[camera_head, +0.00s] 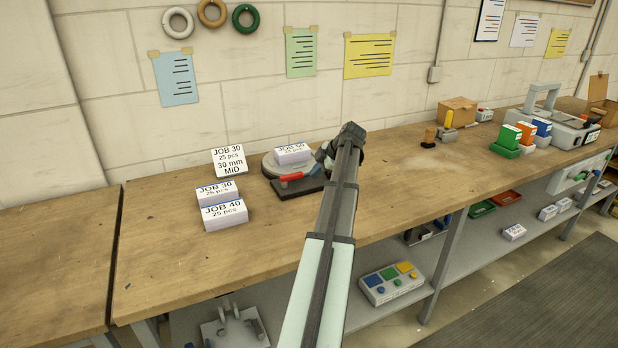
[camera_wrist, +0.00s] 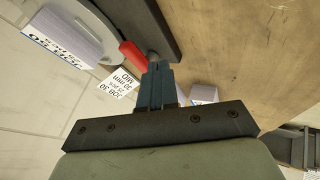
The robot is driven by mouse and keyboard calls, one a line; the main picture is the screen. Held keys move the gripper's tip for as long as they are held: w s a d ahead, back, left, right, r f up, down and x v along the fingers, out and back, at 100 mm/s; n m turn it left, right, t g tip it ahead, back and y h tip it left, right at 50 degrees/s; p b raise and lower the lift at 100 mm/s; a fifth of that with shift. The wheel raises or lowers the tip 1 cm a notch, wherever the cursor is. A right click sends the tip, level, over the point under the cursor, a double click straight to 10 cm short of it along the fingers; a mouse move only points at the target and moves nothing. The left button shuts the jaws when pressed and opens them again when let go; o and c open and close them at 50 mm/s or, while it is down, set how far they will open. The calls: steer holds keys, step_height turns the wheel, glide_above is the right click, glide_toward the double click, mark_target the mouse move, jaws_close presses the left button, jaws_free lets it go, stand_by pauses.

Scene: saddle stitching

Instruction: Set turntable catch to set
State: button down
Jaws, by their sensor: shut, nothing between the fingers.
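The turntable is a pale round disc (camera_head: 272,163) on a dark base plate (camera_head: 298,188), left of my arm on the bench. A paper stack marked JOB 50 (camera_head: 292,153) lies on the disc. The red catch lever (camera_head: 292,177) sits at the front of the disc, over the base. In the wrist view, the red lever (camera_wrist: 133,55) appears just beside the tips of my gripper (camera_wrist: 157,66). My gripper is shut and empty. I cannot tell whether the fingertips touch the lever. In the head view, my arm hides most of the gripper.
A JOB 30 card (camera_head: 229,161) and paper stacks marked JOB 30 (camera_head: 217,193) and JOB 40 (camera_head: 224,214) stand left of the turntable. To the right are a wooden stamp (camera_head: 429,137) and a grey machine (camera_head: 556,128). The bench front between is clear.

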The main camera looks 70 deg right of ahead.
steer(key=shift+v, duration=2.55)
steer(key=shift+d, duration=0.1)
